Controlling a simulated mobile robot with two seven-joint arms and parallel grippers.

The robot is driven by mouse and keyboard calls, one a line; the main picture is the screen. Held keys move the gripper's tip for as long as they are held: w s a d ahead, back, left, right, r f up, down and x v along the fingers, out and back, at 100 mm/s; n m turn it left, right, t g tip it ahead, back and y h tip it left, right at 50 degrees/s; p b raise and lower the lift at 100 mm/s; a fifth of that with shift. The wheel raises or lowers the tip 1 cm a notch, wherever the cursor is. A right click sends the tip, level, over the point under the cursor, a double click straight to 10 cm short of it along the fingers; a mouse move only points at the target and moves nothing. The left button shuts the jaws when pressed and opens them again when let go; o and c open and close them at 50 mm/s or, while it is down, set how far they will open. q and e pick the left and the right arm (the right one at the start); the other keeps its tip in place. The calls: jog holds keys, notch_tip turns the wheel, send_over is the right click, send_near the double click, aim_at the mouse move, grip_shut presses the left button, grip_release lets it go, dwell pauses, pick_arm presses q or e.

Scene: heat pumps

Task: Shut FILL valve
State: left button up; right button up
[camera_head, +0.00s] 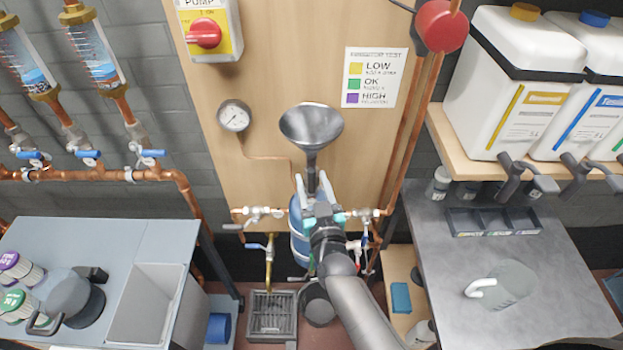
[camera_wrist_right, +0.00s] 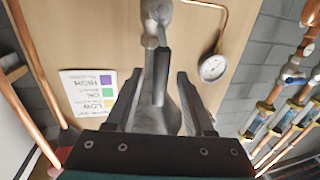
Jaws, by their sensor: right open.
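A metal funnel (camera_head: 312,125) stands upright in front of the wooden board, its stem running down behind my right gripper. My right gripper (camera_head: 313,187) is open just below the funnel, around or close to the stem. In the right wrist view, which is turned over, grey metal fittings (camera_wrist_right: 155,22) and a darker lever-like part (camera_wrist_right: 160,82) show between the spread fingers of the right gripper (camera_wrist_right: 157,90). I cannot tell whether the fingers touch it. No FILL label is readable, and my right arm hides the area below the funnel. My left gripper is not in view.
A pressure gauge (camera_head: 233,116) is left of the funnel, and a colour chart (camera_head: 374,77) is right of it. A red pump switch (camera_head: 203,33) is above. A blue tank (camera_head: 298,232) and small valves flank my arm. White canisters (camera_head: 513,75) stand on the right shelf.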

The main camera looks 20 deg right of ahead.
jog(key=shift+w, duration=0.5)
grip_shut()
dwell(1.2)
